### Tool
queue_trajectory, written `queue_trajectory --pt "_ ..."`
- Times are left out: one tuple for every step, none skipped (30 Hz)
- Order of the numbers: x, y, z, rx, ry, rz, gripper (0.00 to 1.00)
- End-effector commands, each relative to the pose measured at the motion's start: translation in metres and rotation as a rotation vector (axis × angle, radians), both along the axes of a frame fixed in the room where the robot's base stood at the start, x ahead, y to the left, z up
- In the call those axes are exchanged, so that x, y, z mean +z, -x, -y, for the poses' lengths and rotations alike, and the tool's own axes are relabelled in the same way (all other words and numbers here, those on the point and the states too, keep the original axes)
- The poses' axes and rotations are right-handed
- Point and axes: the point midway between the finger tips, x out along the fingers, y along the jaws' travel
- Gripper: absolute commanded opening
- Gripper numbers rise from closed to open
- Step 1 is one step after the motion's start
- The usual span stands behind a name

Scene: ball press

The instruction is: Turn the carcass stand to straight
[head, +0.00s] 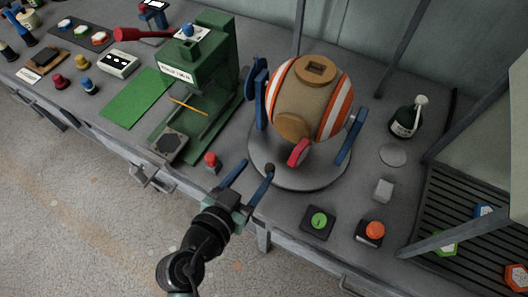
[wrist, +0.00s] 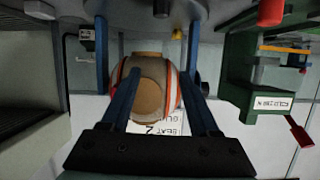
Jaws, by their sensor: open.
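The carcass stand is a round grey turntable (head: 310,180) with blue uprights (head: 351,136) on both sides. Between them hangs a barrel-like carcass (head: 302,98), tan with orange and white stripes and brown end caps. The stand faces obliquely toward the front in the head view. My gripper (head: 253,172) is open, with blue fingers just at the turntable's front left edge; a dark knob shows by the right fingertip. In the wrist view, the carcass (wrist: 150,92) shows between the fingers, apparently ungripped. Contact cannot be told.
A green press (head: 210,65) stands left of the stand, with a red button (head: 210,160) in front. A green button (head: 319,221) and an orange button (head: 375,231) lie at the front right. A dark bottle (head: 405,122) and a slatted rack (head: 470,215) are further right.

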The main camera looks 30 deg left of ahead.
Motion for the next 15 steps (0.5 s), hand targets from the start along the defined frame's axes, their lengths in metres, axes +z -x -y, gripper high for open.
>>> queue_trajectory --pt "-0.025 0.015 -0.001 0.008 0.018 -0.026 0.62" --pt "-0.033 0.022 -0.001 0.009 0.024 -0.033 0.62" --pt "-0.041 0.029 0.0 0.011 0.032 -0.041 0.62" --pt "-0.045 0.033 0.0 0.012 0.035 -0.046 0.62" --pt "-0.048 0.035 0.0 0.013 0.038 -0.048 0.62" --pt "-0.05 0.036 0.0 0.013 0.041 -0.05 0.62" --pt "-0.051 0.036 0.0 0.013 0.041 -0.05 0.62" --pt "-0.051 0.034 0.0 0.012 0.041 -0.05 0.62" --pt "-0.052 0.03 0.001 0.012 0.041 -0.049 0.62" --pt "-0.053 0.026 0.001 0.011 0.041 -0.048 0.62" --pt "-0.054 0.022 0.001 0.011 0.04 -0.048 0.62" --pt "-0.056 0.015 0.001 0.011 0.039 -0.048 0.62" --pt "-0.058 0.01 0.001 0.01 0.039 -0.048 0.62" --pt "-0.06 0.004 0.002 0.01 0.041 -0.047 0.62" --pt "-0.063 -0.004 0.001 0.011 0.04 -0.048 0.62"
